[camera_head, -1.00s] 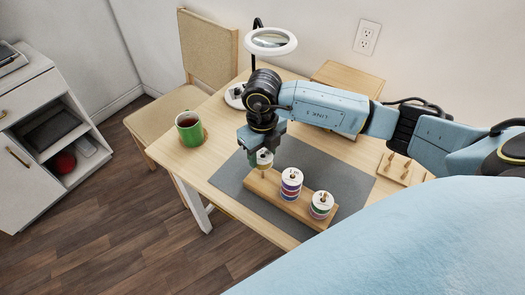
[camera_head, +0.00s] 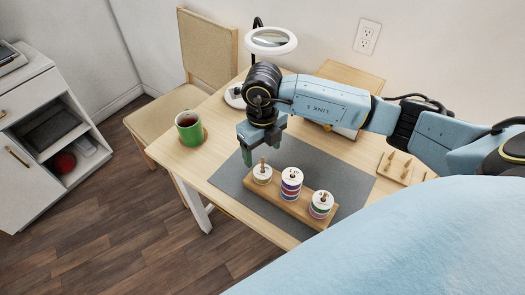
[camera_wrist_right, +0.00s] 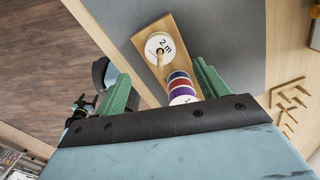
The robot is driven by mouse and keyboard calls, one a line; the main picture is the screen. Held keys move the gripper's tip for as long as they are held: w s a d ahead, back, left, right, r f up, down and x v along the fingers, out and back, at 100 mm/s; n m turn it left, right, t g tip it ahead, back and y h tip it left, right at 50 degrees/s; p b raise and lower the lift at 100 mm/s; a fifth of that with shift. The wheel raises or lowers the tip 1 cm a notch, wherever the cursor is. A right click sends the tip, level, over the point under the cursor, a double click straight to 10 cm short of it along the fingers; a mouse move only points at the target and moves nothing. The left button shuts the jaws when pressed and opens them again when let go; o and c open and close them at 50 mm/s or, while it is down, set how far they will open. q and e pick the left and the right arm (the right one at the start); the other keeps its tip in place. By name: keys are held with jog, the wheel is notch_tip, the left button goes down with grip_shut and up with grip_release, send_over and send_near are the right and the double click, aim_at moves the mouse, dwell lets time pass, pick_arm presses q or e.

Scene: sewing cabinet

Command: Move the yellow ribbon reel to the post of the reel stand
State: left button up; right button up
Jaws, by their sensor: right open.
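The wooden reel stand (camera_head: 294,210) lies on a grey mat. A reel with a white top and a narrow yellowish side, the yellow ribbon reel (camera_head: 262,177), sits low around the stand's left post. In the right wrist view its top (camera_wrist_right: 153,50) reads "2 m" and the post comes up through its middle. My right gripper (camera_head: 261,143) is open and empty just above that post, clear of the reel. Its green fingers (camera_wrist_right: 167,82) are spread apart in the wrist view. My left gripper is in no view.
Stacked reels stand on the middle (camera_head: 291,185) and right (camera_head: 320,205) posts. A green mug (camera_head: 190,130) is at the table's left, a magnifier lamp (camera_head: 270,40) behind my arm, and a pegged board (camera_head: 398,168) at right. The mat (camera_head: 325,165) behind the stand is bare.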

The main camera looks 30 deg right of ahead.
notch_tip(320, 180, up, 12)
jog(key=shift+p, duration=0.3)
jog(key=shift+f, duration=0.1)
dwell(0.3)
